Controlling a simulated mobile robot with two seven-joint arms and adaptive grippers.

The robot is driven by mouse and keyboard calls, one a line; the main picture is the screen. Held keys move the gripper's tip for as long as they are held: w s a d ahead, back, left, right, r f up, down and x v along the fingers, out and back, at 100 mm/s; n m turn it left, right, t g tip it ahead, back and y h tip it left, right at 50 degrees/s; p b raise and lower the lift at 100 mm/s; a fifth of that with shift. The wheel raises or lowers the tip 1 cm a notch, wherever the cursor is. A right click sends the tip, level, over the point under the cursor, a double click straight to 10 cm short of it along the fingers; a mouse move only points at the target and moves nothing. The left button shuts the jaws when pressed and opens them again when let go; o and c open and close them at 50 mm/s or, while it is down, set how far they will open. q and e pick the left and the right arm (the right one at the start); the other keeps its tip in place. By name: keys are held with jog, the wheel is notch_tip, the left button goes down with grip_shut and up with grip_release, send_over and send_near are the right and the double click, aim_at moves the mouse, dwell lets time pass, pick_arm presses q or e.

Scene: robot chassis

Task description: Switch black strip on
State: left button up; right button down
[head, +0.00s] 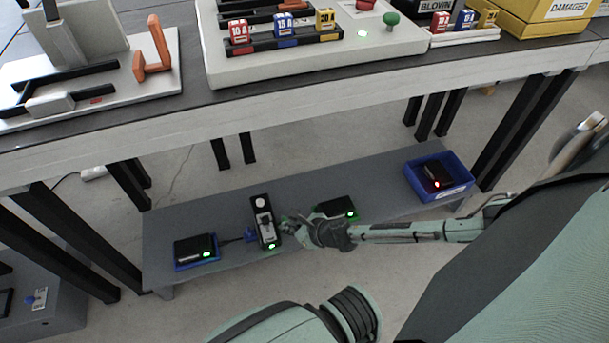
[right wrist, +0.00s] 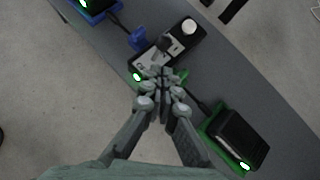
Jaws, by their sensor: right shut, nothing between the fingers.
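The black strip (head: 257,207) lies on the grey lower shelf, with a round white part at its far end and a green light lit at its near end. It also shows in the right wrist view (right wrist: 190,46), with its green light lit. My right gripper (head: 287,224) is shut and empty, just right of the strip. In the right wrist view its fingertips (right wrist: 163,82) are by the strip's near end, partly covering it; I cannot tell whether they touch. My left gripper is not in view.
On the shelf (head: 170,222), a black box with a green light sits in a blue tray (head: 181,268). Another black box (head: 336,207) with a green light is on the right. A blue bin (head: 459,186) holds a red-lit black device. The table edge (head: 285,112) overhangs above.

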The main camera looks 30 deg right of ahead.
pick_arm(q)
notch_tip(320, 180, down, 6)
jog(key=p, duration=0.2)
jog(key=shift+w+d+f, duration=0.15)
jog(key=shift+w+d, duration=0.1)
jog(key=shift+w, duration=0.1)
pick_arm(e)
jog(key=s+d+r, duration=0.2)
jog(key=d+r, duration=0.1)
jog(key=r, duration=0.5)
jog(key=shift+s, duration=0.25)
jog(key=shift+d, duration=0.1)
jog(key=a+r+m+h, duration=0.2)
jog(key=a+m, duration=0.2)
jog(key=m, duration=0.8)
jog(key=s+d+f+m+g+h, duration=0.1)
jog(key=s+d+m+g, duration=0.1)
jog(key=s+m, duration=0.5)
jog(key=s+d+f+m+g+h, duration=0.1)
jog(key=s+m+g, duration=0.3)
jog(key=m, duration=1.5)
jog(key=s+d, duration=0.1)
jog(key=s, duration=0.2)
jog(key=shift+s+d+m, duration=0.25)
jog(key=shift+s+m, duration=0.05)
jog(key=shift+f, duration=0.1)
